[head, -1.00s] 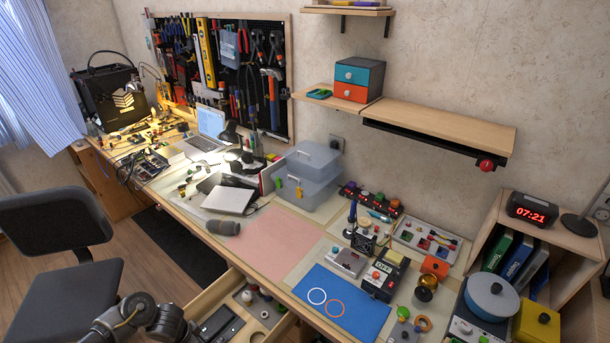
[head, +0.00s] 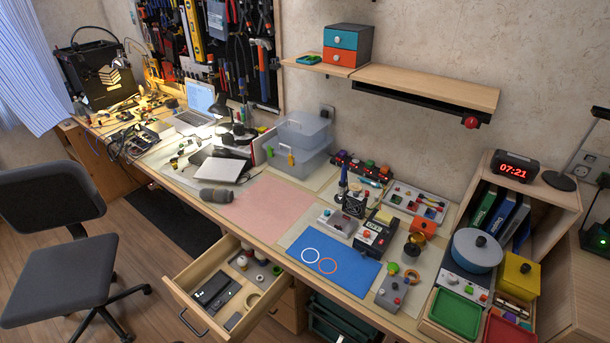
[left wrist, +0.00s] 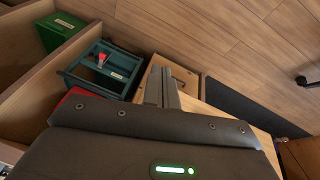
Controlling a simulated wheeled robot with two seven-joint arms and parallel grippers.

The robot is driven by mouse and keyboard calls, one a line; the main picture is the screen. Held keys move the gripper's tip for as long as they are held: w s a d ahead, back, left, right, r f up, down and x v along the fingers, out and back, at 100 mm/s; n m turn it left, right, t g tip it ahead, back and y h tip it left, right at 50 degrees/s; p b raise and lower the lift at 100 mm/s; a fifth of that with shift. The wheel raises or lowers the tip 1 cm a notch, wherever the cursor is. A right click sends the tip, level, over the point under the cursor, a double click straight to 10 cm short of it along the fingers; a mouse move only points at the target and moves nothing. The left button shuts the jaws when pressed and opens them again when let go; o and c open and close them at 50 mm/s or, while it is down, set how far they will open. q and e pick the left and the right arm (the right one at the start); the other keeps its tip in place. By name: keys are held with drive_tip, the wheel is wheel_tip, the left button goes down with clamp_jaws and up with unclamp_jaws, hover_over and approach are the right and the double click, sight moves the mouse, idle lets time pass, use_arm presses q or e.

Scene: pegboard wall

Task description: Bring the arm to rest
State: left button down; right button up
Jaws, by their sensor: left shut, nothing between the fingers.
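My left gripper (left wrist: 170,88) shows only in the left wrist view. Its two fingers are together and nothing is between them. The dark wrist housing fills the lower part of that view. The fingers point down past wooden furniture toward the plank floor. No arm shows in the head view now, and my right gripper is in neither view.
In the head view, an open drawer (head: 178,292) juts out below the workbench, near an office chair (head: 68,262). The left wrist view shows a teal crate (left wrist: 75,76) and a green box (left wrist: 60,32) by wooden panels. Bare floor (left wrist: 230,42) lies beyond.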

use_arm(q)
drive_tip(key=s+f+y+b, duration=0.1)
drive_tip(key=s+f, duration=0.5)
drive_tip(key=s, duration=0.4)
drive_tip(key=s+f+n+y+b, duration=0.1)
drive_tip(key=s+f+b, duration=0.1)
drive_tip(key=s+f, duration=0.5)
drive_tip(key=s+d+f+n+g+y+b, duration=0.1)
drive_tip(key=s+f, duration=0.5)
drive_tip(key=s, duration=0.7)
drive_tip(key=shift+s+f+b, duration=0.3)
drive_tip(key=shift+f+b, duration=0.1)
drive_tip(key=shift+b, duration=0.1)
